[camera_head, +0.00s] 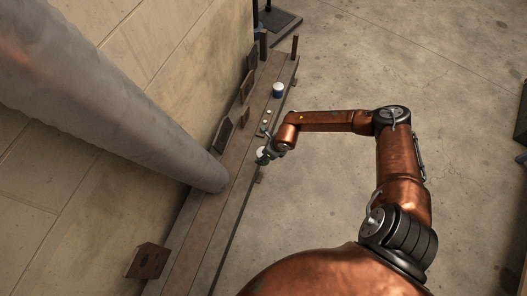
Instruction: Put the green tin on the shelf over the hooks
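My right gripper (268,153) is over the front edge of a long wooden shelf, seen from above. A small pale, slightly green-tinted object (261,157) is at its fingertips. It may be the green tin, but it is too small and partly covered to be sure. I cannot tell whether the fingers are closed on it. No hooks can be made out. My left gripper is not in view.
The long shelf (233,185) runs along a block wall. A thick grey tube (110,105) crosses the left.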

